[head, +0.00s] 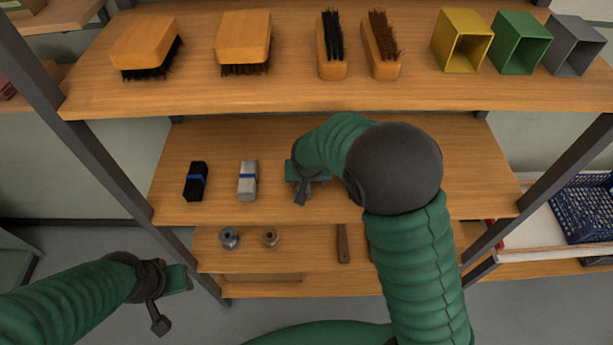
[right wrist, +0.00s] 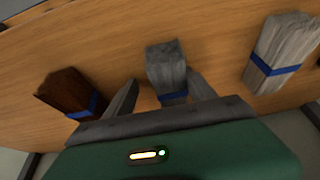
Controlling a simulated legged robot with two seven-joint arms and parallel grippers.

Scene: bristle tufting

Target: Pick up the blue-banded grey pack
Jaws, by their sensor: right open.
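The blue-banded grey pack (right wrist: 168,62) lies on the wooden shelf in the right wrist view. My right gripper (right wrist: 162,92) is open, with one finger on each side of the pack's banded end; I cannot tell whether they touch it. In the head view my right gripper (head: 303,190) is over the middle shelf, and it and the arm hide this pack. My left gripper (head: 163,298) is low at the left, away from the shelves; its jaw opening is unclear.
A paler blue-banded pack (head: 248,181) and a black one (head: 195,181) lie left of my right gripper. A brown banded pack (right wrist: 75,93) is on the grey pack's other side. Brushes (head: 243,42) and open boxes (head: 462,40) stand on the upper shelf (head: 300,98).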

